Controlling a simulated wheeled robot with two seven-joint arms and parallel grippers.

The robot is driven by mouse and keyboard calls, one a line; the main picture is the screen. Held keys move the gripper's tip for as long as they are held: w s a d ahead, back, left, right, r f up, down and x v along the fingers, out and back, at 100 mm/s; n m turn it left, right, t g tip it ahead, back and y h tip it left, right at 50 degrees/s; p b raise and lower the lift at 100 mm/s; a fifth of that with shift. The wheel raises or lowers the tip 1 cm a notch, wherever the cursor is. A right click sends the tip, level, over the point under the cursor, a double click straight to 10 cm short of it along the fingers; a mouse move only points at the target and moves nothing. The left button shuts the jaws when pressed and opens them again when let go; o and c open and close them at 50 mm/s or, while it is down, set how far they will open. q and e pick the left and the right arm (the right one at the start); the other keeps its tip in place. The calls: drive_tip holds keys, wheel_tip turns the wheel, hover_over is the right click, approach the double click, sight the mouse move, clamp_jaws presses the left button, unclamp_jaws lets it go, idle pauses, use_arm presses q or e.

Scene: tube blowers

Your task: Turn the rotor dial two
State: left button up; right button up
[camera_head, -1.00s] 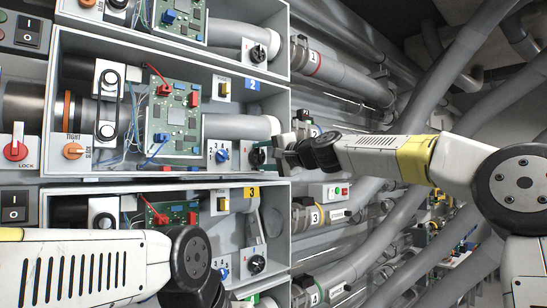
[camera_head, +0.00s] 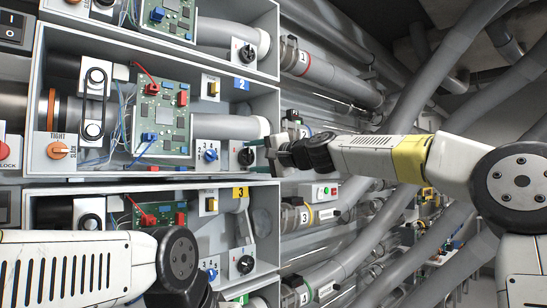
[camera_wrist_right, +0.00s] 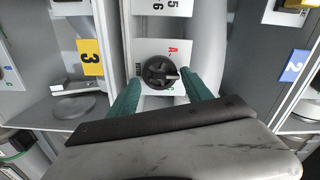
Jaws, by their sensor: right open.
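The rotor dial two is a small black round knob (camera_head: 247,156) on the right end of the box marked with a blue 2. My right gripper (camera_head: 262,154) reaches in from the right at the knob. In its wrist view the green fingers (camera_wrist_right: 161,84) are open, one on each side of the knob. I cannot tell whether they touch it. My left arm shows at lower left, but its gripper is out of sight.
A blue knob (camera_head: 210,155) is left of the dial. The box marked 3 below has its own black knob (camera_head: 245,264). The side wall of box 2 (camera_head: 271,105) stands close to my right fingers. Grey pipes fill the right side.

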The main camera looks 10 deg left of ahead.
drive_tip(key=v, duration=0.6)
drive_tip(key=shift+s+d, duration=0.2)
drive_tip(key=shift+d, duration=0.05)
idle(0.4)
